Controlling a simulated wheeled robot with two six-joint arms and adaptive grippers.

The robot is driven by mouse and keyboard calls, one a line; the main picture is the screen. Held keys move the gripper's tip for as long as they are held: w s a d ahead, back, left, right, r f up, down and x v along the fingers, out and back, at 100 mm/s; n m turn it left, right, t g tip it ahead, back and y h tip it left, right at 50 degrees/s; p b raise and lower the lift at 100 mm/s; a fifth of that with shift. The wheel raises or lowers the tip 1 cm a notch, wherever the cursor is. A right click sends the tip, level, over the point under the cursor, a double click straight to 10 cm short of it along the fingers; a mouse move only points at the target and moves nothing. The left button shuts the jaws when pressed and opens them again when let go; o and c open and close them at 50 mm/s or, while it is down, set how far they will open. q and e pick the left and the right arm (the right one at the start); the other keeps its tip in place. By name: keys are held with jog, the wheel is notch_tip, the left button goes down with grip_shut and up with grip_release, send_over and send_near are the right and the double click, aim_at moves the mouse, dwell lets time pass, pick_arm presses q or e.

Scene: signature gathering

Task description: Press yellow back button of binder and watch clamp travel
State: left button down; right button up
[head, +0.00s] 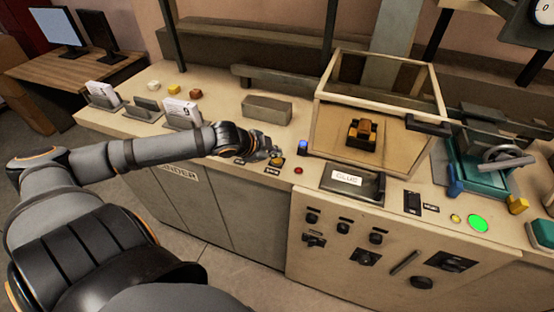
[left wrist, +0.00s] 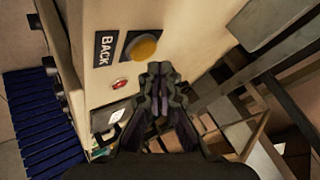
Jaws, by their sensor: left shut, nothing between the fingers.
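The yellow button (left wrist: 145,47) is round and sits beside a dark BACK label (left wrist: 104,48) on the cream bench top. In the head view the yellow button (head: 277,162) is small and partly covered by my left gripper (head: 273,154). In the left wrist view my left gripper (left wrist: 158,68) is shut and empty, its tips close beside the button. I cannot tell whether they touch it. The binder's front (head: 207,210) carries a partly hidden label. A grey block (head: 267,108) lies behind the button; I cannot tell whether it is the clamp. My right gripper is out of view.
A red button (head: 298,171) and a blue one (head: 303,146) are close to the right. A glass-sided case (head: 420,160) stands behind them, with a sloped, labelled panel (head: 366,195) in front. Paper holders (head: 180,112) stand on the left. A teal machine (head: 470,183) is at right.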

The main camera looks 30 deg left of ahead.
pick_arm(q)
jog(key=shift+f+b, duration=0.35)
jog(key=shift+f, duration=0.05)
